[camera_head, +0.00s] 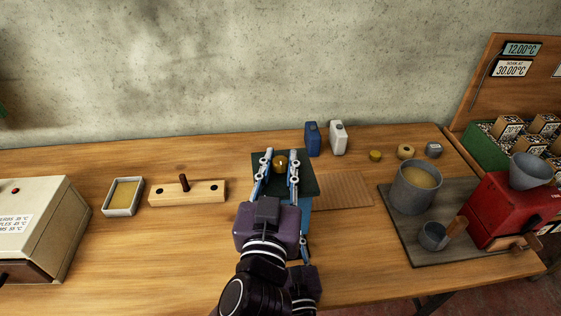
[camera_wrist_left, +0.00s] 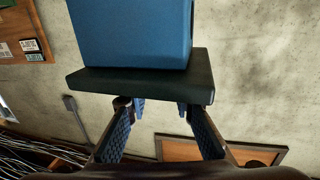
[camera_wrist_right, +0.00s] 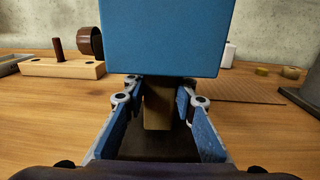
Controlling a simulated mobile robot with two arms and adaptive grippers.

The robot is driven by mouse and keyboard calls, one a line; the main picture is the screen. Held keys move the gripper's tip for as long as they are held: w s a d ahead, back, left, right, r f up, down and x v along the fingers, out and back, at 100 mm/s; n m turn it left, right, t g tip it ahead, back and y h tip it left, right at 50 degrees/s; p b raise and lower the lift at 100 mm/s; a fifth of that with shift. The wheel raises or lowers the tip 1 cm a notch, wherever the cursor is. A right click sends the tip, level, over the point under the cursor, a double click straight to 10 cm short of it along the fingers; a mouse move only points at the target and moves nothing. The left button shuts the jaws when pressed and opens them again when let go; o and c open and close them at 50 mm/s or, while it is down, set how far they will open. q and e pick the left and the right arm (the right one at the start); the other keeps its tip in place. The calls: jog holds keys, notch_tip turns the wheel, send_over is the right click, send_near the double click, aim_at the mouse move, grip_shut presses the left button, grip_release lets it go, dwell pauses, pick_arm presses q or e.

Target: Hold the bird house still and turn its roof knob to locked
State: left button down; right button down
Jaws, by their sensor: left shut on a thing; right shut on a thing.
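The bird house (camera_head: 306,203) is a blue box with a flat dark green roof (camera_head: 310,178) and stands upright on the table. A small brass knob (camera_head: 281,165) sits on the roof. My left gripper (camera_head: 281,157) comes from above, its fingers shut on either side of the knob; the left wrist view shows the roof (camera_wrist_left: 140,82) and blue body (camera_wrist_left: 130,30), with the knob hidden. My right gripper (camera_wrist_right: 160,88) is low at the near side, shut on a brownish post (camera_wrist_right: 157,106) under the blue body (camera_wrist_right: 165,38). Lock marks cannot be made out.
Left are a wooden block with a peg (camera_head: 205,192), a tray (camera_head: 124,197) and a pale box (camera_head: 35,235). Blue (camera_head: 312,139) and white (camera_head: 337,137) canisters stand behind. Right are a ribbed mat (camera_head: 345,192), a pot (camera_head: 415,190) and a red grinder (camera_head: 505,210).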

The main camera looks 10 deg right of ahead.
pick_arm(q)
jog(key=shift+y, duration=0.3)
jog(key=c, duration=1.6)
grip_release()
jog(key=shift+h, duration=0.5)
